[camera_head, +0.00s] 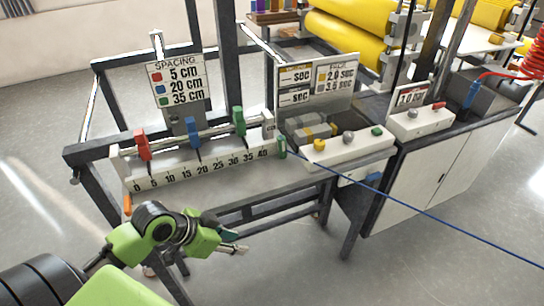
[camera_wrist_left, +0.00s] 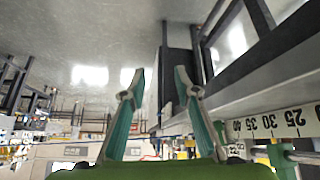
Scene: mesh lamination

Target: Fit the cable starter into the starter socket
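My left gripper (camera_head: 234,242) is in front of the work bench, below its front edge. In the left wrist view its two green fingers (camera_wrist_left: 159,78) are apart with nothing held between them. A small green cylinder (camera_head: 282,148) stands at the right end of the number scale, where a thin blue cable (camera_head: 420,210) meets it. It may be the cable starter, but I cannot tell for sure. I cannot clearly make out the starter socket. The gripper is apart from the cylinder, to its lower left. My right gripper is not in view.
The scale (camera_head: 205,168) carries red (camera_head: 142,145), blue (camera_head: 193,132) and green (camera_head: 239,121) clamps on a rail. A control box (camera_head: 340,143) with knobs stands right of it. The blue cable stretches across the right side. Open floor lies in front of the bench.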

